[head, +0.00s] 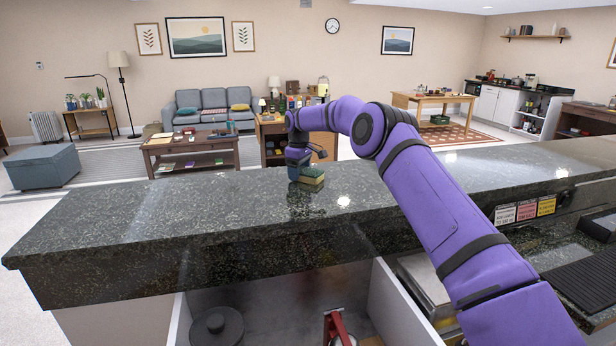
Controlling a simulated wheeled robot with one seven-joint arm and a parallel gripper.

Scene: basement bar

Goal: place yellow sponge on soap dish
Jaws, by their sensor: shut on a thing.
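My gripper (301,174) points down over the counter and is shut on the sponge. The sponge is at or just above the counter top; I cannot tell whether it touches. My gripper hides part of its left side. I cannot make out a soap dish in this view.
The counter top is clear to the left of my gripper. Below the near side are open compartments with a dark round lid (217,327) and a red-handled tool (338,328).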

